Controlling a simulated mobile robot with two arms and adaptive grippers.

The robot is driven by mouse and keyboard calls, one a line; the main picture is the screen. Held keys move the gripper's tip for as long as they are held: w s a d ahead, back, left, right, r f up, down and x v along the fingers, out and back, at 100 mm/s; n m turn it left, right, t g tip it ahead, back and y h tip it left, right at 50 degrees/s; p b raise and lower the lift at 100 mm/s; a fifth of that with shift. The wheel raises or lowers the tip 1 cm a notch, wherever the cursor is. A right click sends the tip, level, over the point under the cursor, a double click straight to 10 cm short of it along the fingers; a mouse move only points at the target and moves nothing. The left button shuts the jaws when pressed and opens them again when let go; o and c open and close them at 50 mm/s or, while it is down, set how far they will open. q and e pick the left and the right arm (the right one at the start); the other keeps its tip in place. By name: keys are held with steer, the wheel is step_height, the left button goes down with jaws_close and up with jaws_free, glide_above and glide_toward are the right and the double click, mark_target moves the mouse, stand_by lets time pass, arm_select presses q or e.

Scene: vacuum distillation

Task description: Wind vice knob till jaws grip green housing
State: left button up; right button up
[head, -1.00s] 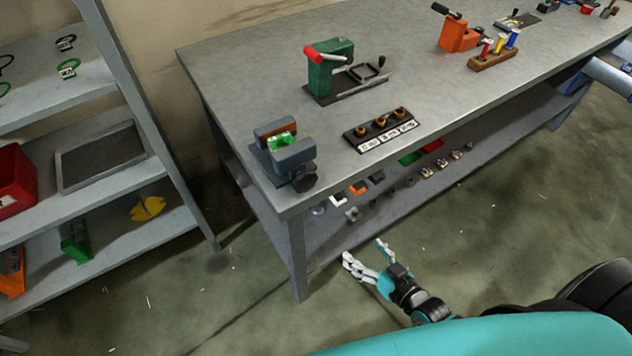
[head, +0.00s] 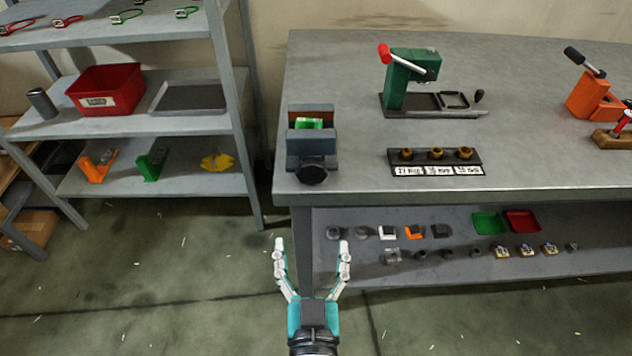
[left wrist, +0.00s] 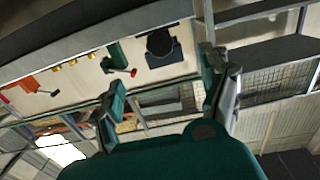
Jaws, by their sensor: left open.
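The grey vice (head: 313,152) stands at the front left corner of the workbench. Its dark round knob (head: 312,175) faces the front edge and also shows in the left wrist view (left wrist: 160,44). The green housing (head: 309,123) sits between the vice's brown-faced rear jaw and its front jaw. I cannot tell whether both jaws touch it. My left gripper (head: 312,252) is open and empty, in front of the bench and below the knob in the head view, apart from it. My right gripper is not in view.
The workbench (head: 520,70) carries a green press (head: 410,78) and a labelled block with brass pieces (head: 436,163) right of the vice. Its lower shelf (head: 350,270) holds small parts. A grey shelf rack (head: 235,120) stands at the left. The floor around my gripper is clear.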

mark_target(311, 178)
arm_select(q)
steer(key=w+p, duration=0.4)
steer(key=w, duration=1.1)
steer(key=shift+d+r, duration=0.1)
steer(key=shift+w, duration=0.35)
steer(key=c, duration=1.2)
steer(key=shift+o, duration=0.2)
steer(key=shift+f+m, duration=0.2)
steer(key=shift+m, duration=0.1)
